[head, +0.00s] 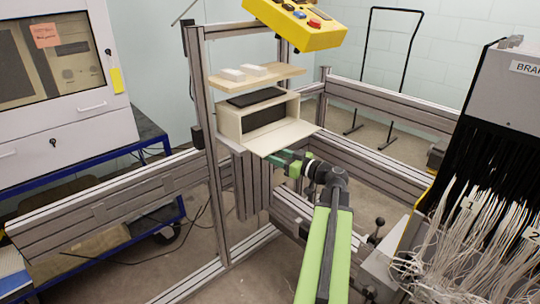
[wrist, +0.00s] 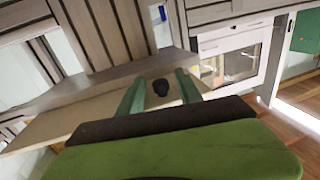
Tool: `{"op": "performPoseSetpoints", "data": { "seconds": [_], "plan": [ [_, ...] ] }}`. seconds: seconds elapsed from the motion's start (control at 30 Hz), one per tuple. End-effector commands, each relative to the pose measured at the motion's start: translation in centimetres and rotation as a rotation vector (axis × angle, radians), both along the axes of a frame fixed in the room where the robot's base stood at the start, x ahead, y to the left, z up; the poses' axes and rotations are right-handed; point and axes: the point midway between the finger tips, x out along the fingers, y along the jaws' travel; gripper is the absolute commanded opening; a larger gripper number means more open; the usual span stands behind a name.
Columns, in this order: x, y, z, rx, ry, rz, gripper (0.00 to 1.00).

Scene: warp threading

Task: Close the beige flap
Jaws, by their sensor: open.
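The beige flap (head: 281,136) hangs open, lying nearly flat out from the front of a beige box (head: 229,122) on the metal frame. My gripper (head: 276,155) is just below the flap's front edge in the head view, its green fingers apart. In the wrist view the flap (wrist: 60,124) spans the left and middle as a pale board. A small dark knob (wrist: 160,87) shows between the two fingertips of my gripper (wrist: 158,85). I cannot tell whether the fingers touch the flap or knob. The gripper holds nothing.
A shelf (head: 270,76) with white blocks sits above the box, and a yellow control panel (head: 297,22) above that. Metal rails (head: 375,175) run beside my arm. White threads (head: 470,225) hang from a machine at the right.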

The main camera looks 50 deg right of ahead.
Motion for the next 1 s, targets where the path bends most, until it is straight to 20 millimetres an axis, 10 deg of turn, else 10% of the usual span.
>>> {"op": "performPoseSetpoints", "data": {
  "seconds": [0.37, 0.7, 1.0],
  "plan": [
    [1.01, 0.13, 0.00, 0.000, 0.000, 0.000, 0.42],
    [0.97, 0.10, 0.00, 0.000, 0.000, -0.001, 0.00],
    [0.95, 0.09, -0.01, 0.000, 0.000, -0.001, 0.00]
  ]
}}
